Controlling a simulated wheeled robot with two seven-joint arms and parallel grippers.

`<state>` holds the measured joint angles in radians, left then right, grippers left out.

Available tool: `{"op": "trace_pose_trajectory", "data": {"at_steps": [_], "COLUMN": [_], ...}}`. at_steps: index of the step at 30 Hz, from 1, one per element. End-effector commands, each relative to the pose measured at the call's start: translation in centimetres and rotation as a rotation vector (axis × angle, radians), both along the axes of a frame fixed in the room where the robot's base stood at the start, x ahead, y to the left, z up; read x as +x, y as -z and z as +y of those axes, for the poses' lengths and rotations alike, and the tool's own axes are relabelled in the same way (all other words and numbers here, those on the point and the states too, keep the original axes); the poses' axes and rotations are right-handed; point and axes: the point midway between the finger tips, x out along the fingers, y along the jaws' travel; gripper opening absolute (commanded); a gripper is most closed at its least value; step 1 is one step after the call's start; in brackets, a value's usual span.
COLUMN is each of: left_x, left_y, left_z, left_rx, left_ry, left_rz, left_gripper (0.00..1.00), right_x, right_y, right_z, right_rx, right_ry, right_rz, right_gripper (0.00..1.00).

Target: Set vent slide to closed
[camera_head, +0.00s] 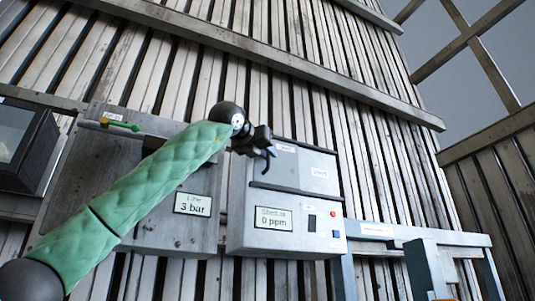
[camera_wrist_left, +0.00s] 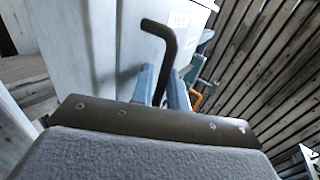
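The grey box on the right (camera_head: 290,215) carries a white label reading "Vent" (camera_head: 319,173) on its upper face. A dark horizontal strip (camera_head: 300,191) runs below this label. The vent slide itself is not clearly distinguishable, so I cannot tell its setting. My left gripper (camera_head: 265,158) is at the box's upper left edge, in front of it. Whether it touches the box is unclear. In the left wrist view, a black bent rod (camera_wrist_left: 165,55) rises beyond the gripper body, beside a pale wall. I cannot tell what it belongs to. My right gripper is not in view.
The right box has a "0 ppm" display (camera_head: 273,219), a dark switch and small red and blue buttons. A left box (camera_head: 150,235) has a "3 bar" display and a green lever (camera_head: 120,125). My left arm crosses it. A blue-grey frame (camera_head: 425,270) stands lower right.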

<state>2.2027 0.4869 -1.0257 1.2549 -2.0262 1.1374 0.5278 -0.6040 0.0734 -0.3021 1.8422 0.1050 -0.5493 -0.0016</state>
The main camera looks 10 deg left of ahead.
Motion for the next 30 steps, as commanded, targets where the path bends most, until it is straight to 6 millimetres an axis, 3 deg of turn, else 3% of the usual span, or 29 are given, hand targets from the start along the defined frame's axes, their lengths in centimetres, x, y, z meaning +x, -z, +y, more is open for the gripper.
{"op": "trace_pose_trajectory", "data": {"at_steps": [8, 21, 30], "left_x": [-0.3, -5.9, -7.3], "left_y": [0.1, 0.1, 0.0], "left_z": [0.2, 2.2, 2.7], "left_rx": [0.000, 0.001, 0.001], "left_ry": [-0.001, -0.001, -0.001], "left_rz": [0.001, -0.001, 0.001], "left_gripper": [0.15, 0.15, 0.15], "right_x": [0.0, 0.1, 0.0], "right_y": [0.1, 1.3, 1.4], "right_z": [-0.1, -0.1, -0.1], "right_rx": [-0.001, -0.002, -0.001], "right_ry": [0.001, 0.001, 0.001], "right_rz": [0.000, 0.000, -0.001], "right_gripper": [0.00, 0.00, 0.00]}}
